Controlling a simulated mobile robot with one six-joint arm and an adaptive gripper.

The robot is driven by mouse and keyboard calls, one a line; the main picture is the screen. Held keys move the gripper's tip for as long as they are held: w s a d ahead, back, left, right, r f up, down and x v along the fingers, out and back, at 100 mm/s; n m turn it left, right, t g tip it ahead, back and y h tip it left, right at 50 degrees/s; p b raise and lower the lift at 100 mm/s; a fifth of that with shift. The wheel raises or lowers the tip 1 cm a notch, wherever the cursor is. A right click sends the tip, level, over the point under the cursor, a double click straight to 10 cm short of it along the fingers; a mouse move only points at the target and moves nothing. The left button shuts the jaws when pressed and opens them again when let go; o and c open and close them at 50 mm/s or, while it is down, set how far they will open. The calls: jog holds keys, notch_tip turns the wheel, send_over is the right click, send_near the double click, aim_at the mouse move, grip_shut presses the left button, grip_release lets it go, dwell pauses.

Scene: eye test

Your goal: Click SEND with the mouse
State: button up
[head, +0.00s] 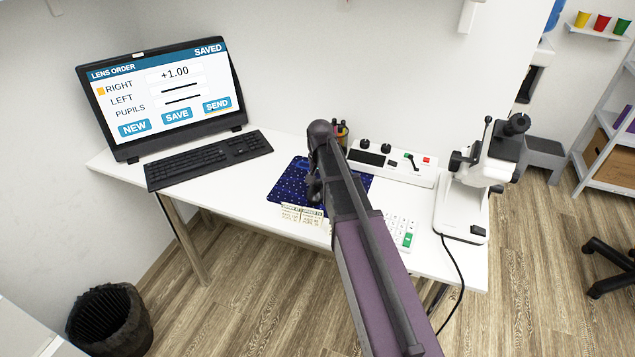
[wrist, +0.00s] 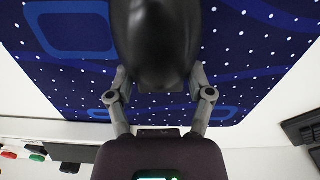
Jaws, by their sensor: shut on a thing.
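The monitor (head: 160,95) shows a LENS ORDER page with SAVED at its top right. RIGHT reads +1.00; LEFT and PUPILS show dark lines. The SEND button (head: 217,104) is at the lower right of the screen, beside SAVE and NEW. A small orange mark sits left of RIGHT. I cannot make out a pointer for sure. In the wrist view, my gripper (wrist: 159,78) is shut on the black mouse (wrist: 155,35), over the dotted blue mouse pad (wrist: 250,40). In the head view, my arm largely hides the mouse; the pad (head: 288,188) shows around it.
A black keyboard (head: 208,160) lies before the monitor. A white control box (head: 392,165), a microscope-like instrument (head: 480,180) and a white keypad (head: 405,230) stand to the right. Small printed cards (head: 302,214) lie at the front edge. A black bin (head: 110,320) stands on the floor.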

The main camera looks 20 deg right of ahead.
jog(key=shift+s+d, duration=0.2)
jog(key=shift+d, duration=0.15)
jog(key=o, duration=1.1)
jog(key=shift+o, duration=0.2)
jog(key=shift+r, duration=0.15)
